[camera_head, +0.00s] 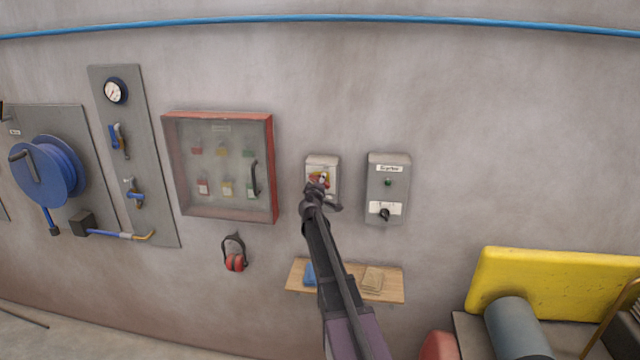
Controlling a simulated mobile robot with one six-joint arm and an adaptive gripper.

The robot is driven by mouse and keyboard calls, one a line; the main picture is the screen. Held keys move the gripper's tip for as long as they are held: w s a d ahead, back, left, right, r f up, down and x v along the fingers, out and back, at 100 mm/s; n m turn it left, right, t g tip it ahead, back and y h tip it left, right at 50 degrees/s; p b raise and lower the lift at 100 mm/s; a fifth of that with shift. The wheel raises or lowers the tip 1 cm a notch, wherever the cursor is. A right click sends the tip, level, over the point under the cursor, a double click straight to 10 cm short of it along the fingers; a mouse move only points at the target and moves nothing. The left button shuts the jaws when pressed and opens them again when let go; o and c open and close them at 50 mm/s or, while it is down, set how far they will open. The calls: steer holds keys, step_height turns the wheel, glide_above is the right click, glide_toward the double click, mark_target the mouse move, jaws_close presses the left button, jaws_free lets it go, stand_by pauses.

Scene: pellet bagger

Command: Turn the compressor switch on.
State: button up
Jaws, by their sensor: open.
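A small grey switch box (331,163) with a red and yellow switch (321,178) is on the wall, right of the red-framed cabinet. No readable name shows on it, so I cannot tell for sure that it is the compressor switch. My gripper (318,187) is open in front of this box and hides its lower left part and some of the switch. I cannot tell whether the fingers touch the switch. A second grey box (378,170) to the right has a small label, a green lamp (388,183) and a black knob (385,214).
A red-framed cabinet (274,165) is close on the left, with ear defenders (235,254) below it. A wooden shelf (392,290) with small items lies under the boxes. A yellow slab (550,285) is at lower right. Bare wall surrounds the boxes above.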

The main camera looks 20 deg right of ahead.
steer(key=c, duration=0.8)
steer(key=shift+o, duration=0.2)
steer(key=shift+m, duration=0.5)
steer(key=m, duration=0.5)
steer(key=shift+m, duration=0.3)
steer(key=m, duration=0.5)
steer(key=shift+w+a+m, duration=0.1)
steer(key=shift+m, duration=0.3)
